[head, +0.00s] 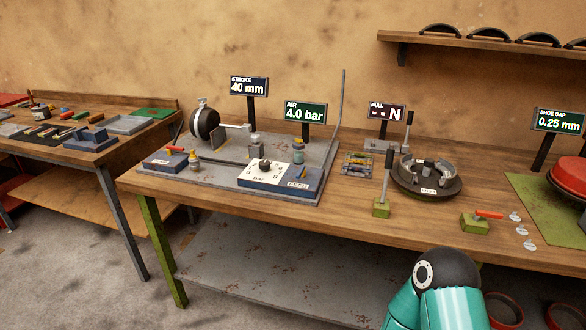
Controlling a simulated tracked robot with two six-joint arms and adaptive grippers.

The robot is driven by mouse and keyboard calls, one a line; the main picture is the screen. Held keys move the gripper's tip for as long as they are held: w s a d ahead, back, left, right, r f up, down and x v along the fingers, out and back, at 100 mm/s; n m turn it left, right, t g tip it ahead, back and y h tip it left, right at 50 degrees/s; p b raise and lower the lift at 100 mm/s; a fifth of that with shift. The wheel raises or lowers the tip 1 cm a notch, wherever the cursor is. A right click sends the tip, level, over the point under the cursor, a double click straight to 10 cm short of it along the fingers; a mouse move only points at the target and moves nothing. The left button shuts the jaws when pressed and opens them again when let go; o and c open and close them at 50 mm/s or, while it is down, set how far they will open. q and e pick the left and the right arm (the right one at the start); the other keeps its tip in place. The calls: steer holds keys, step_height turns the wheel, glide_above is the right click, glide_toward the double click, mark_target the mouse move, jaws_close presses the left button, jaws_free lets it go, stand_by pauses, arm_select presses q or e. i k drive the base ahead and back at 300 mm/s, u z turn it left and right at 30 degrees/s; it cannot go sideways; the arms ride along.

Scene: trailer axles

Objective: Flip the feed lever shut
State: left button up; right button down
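A blue box with a label that seems to read FEED (299,184) sits at the front right of the grey plate on the main bench. A small orange piece (304,173) shows at the top of this box and looks like its lever. It is too small to tell how it is turned. To its left is a white-topped dial block marked bar (264,174). Another blue box (165,162) with a red-orange lever stands at the plate's left end. Neither gripper is in view; only a teal link of my arm shows at the bottom.
A green block with an upright lever (381,208) and a round chuck (427,178) stand right of the plate. A green block with a red lever (475,224) is farther right. Display signs (305,112) and a tall thin rod (340,110) rise behind.

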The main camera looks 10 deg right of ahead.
mark_target(302, 172)
steer(key=z, duration=0.05)
steer(key=i, duration=0.9)
